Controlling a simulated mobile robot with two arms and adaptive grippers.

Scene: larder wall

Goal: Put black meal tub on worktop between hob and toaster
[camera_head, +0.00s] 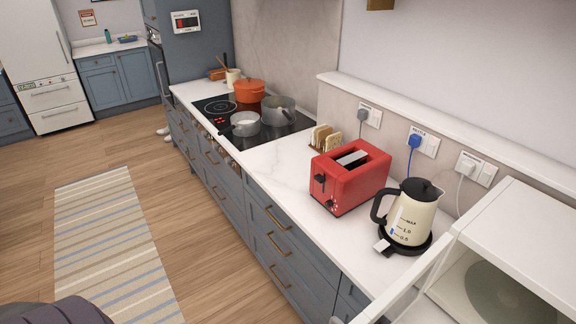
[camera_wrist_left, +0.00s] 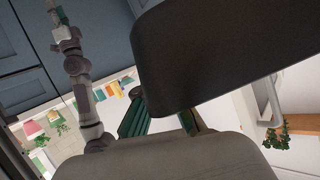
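The worktop (camera_head: 270,155) runs along the wall in the head view. The black hob (camera_head: 222,108) is at its far part and the red toaster (camera_head: 350,178) nearer. The stretch between them is partly bare, with a toast rack (camera_head: 324,138) at the wall side by the toaster. In the left wrist view a large smooth black shape, apparently the black meal tub (camera_wrist_left: 235,50), fills the upper right. My left gripper's fingers (camera_wrist_left: 165,118) reach its edge and appear shut on it. My right gripper (camera_wrist_left: 58,18) is small at the upper left; its opening is unclear.
A saucepan (camera_head: 245,124), a grey pot (camera_head: 279,110) and an orange pot (camera_head: 249,91) stand on the hob. A cream kettle (camera_head: 411,215) stands beside the toaster. A white open-fronted unit (camera_head: 520,235) is at the lower right. A striped rug (camera_head: 108,235) lies on the floor.

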